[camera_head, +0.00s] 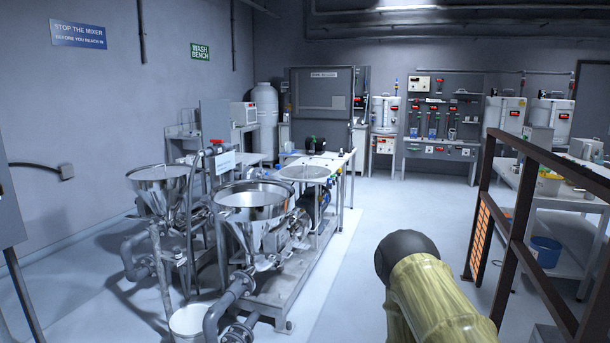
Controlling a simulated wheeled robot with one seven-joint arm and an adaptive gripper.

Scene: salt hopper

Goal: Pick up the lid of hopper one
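Two steel funnel-shaped hoppers stand on the mixer skid at left centre, a nearer one (252,232) and one farther left (163,195). I cannot read which is hopper one. The nearer hopper's round top shows a pale surface inside its rim; I cannot tell whether it is a lid or contents. My arm, in a yellow sleeve with a dark rounded end, shows at the lower right, well apart from the hoppers. My gripper is not visible.
Pipes and a white bucket (187,321) stand at the front of the skid. A brown railing (535,152) runs along the right, with a bench and a blue bucket (546,251) beyond it. The pale floor (365,215) between skid and railing is clear.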

